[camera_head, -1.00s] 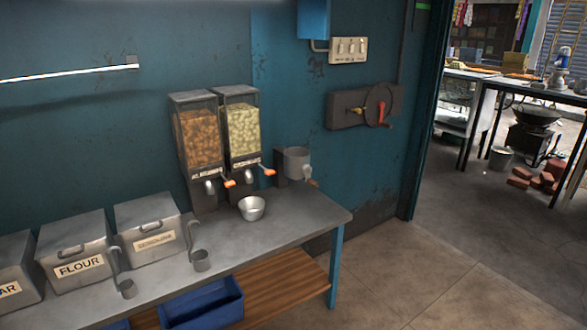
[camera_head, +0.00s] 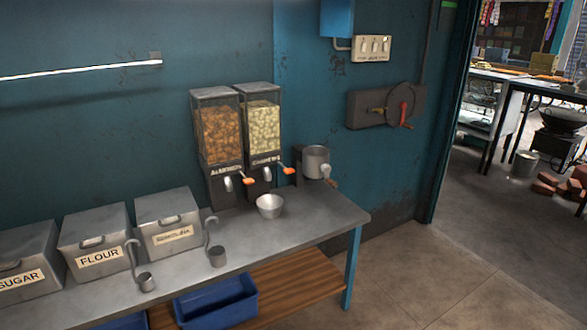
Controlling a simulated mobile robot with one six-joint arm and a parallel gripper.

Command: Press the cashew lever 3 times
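Two clear-fronted dispensers stand side by side at the back of the metal table. The right one, the cashew dispenser (camera_head: 262,128), holds pale nuts and has a label reading CASHEWS. Its lever (camera_head: 288,171) has an orange tip and sticks out toward the front right. The left one, the almond dispenser (camera_head: 220,135), holds brown nuts and has its own orange-tipped lever (camera_head: 247,181). My gripper is not in view.
The metal table (camera_head: 325,222) carries labelled bins, including flour (camera_head: 99,258) and sugar (camera_head: 22,281), and two long-handled measuring cups. A grey grinder (camera_head: 316,161) stands right of the dispensers. A blue crate (camera_head: 218,303) sits below.

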